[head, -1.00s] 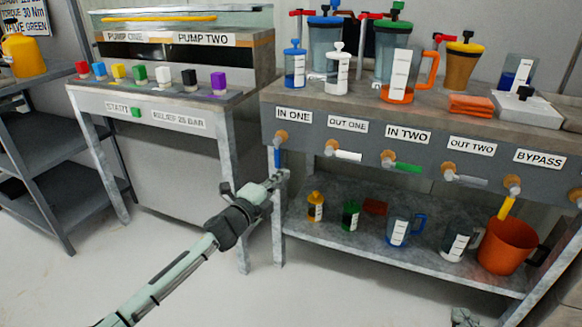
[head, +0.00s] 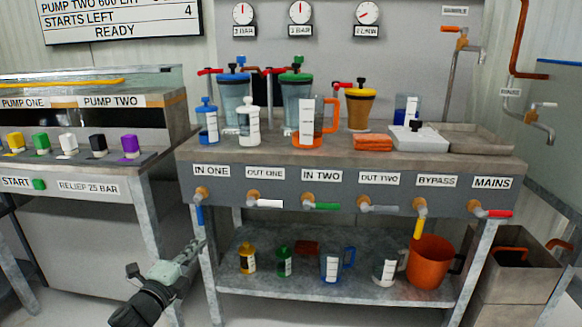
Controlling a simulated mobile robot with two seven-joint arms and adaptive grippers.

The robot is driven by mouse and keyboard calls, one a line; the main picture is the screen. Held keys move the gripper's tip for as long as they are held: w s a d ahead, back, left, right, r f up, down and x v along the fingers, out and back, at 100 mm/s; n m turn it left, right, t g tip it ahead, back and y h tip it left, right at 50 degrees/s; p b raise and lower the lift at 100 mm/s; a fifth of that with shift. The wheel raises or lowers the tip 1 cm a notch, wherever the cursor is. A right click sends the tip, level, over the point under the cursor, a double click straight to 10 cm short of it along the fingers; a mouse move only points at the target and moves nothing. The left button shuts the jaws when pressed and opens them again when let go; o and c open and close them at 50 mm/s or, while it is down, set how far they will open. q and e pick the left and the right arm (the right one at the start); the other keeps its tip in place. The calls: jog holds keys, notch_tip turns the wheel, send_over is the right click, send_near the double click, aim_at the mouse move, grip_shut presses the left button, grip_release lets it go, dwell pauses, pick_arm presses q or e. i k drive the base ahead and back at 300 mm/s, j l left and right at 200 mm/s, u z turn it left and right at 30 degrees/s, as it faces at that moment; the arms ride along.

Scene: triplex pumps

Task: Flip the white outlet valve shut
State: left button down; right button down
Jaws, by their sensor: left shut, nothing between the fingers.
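The white outlet valve handle (head: 269,203) sits under the OUT ONE label (head: 264,174) on the bench's front panel. It points sideways to the right from its orange and grey valve body (head: 252,199). My left gripper (head: 194,249) is below and left of it, near the bench's left front leg, apart from the valve. Its fingers are together with nothing seen between them. My right gripper is out of view.
Blue (head: 199,215) and yellow (head: 418,229) handles hang down. Green (head: 326,206), grey (head: 384,209) and red (head: 499,213) handles lie sideways. Jugs and bottles stand on the bench top and lower shelf. An orange bucket (head: 428,265) stands at the shelf's right.

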aim_at(270, 204)
jog(key=k+j, duration=0.1)
jog(key=k, duration=0.35)
jog(key=k+j, duration=0.15)
jog(key=k, duration=0.35)
